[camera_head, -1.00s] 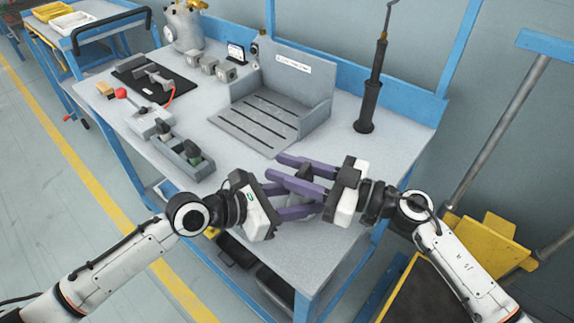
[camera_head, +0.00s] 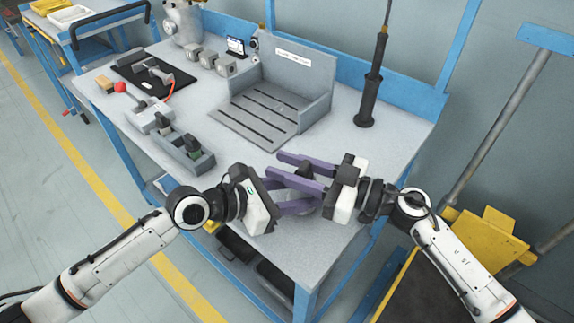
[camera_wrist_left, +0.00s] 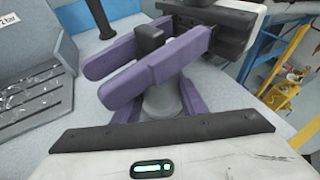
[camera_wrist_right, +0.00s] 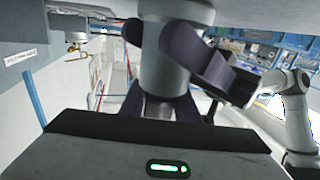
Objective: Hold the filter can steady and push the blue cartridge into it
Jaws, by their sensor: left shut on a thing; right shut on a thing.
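The filter can, a grey cylinder (camera_wrist_left: 162,98), stands upright between the purple fingers of my left gripper (camera_head: 294,196), which is shut on it. The can also shows in the right wrist view (camera_wrist_right: 165,72). A dark block (camera_wrist_left: 150,37) sits above the can between the longer fingers of my right gripper (camera_head: 303,170), which is shut on it. I take this block to be the top of the blue cartridge; no blue shows on it. The fingers hide the can's mouth, so I cannot tell how deep the cartridge sits.
A grey slotted fixture (camera_head: 262,113) stands at the back of the bench. A dark upright tool (camera_head: 368,100) stands right of it. The bench's front edge is close below the grippers.

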